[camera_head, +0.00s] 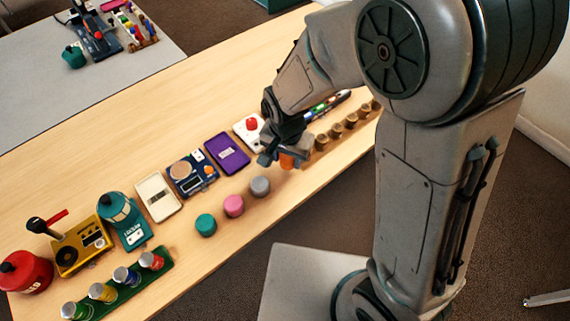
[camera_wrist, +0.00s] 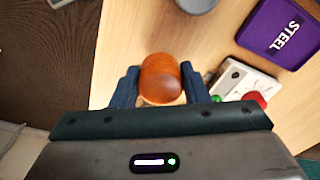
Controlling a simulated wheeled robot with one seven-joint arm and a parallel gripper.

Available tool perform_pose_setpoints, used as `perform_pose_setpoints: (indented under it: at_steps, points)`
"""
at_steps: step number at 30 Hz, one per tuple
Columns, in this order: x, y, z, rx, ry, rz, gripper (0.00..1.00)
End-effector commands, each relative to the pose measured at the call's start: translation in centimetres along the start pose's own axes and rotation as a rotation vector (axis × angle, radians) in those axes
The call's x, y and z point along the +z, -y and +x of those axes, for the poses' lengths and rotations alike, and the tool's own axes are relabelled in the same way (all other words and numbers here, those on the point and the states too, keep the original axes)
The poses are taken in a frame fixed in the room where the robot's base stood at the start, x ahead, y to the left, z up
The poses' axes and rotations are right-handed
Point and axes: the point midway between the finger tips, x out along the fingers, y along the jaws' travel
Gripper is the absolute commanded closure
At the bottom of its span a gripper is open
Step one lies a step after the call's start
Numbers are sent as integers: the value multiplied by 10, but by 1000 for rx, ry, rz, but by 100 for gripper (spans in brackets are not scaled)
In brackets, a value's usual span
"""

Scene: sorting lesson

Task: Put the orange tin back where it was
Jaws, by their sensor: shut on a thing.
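The orange tin (camera_wrist: 160,78) is between the two fingers of my gripper (camera_wrist: 160,88) in the wrist view. My gripper is shut on it. In the head view the orange tin (camera_head: 287,160) is partly hidden by my gripper (camera_head: 283,156), near the table's front edge. A row of tins stands to its left: a grey tin (camera_head: 260,186), a pink tin (camera_head: 234,205) and a teal tin (camera_head: 206,225). I cannot tell whether the orange tin touches the table.
Behind the row are a purple tray (camera_head: 227,153) marked STEEL in the wrist view, a scale (camera_head: 190,175), a cream tray (camera_head: 158,196) and a white box with a red button (camera_head: 250,128). Several brown pieces (camera_head: 336,130) stand to the right. A green rack (camera_head: 125,287) holds several jars.

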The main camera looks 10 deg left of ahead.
Motion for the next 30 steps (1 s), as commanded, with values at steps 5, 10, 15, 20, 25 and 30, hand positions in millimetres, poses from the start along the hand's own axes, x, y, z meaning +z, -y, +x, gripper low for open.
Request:
perform_pose_setpoints:
  at_steps: [5,10,15,20,25,30]
  points:
    - [0,7,9,2,1,1,86]
    - [2,6,34,4,3,1,86]
    - [3,6,45,1,1,1,86]
    - [3,6,44,0,0,0,86]
    - [3,6,49,0,0,0,86]
    - [3,6,48,0,0,0,37]
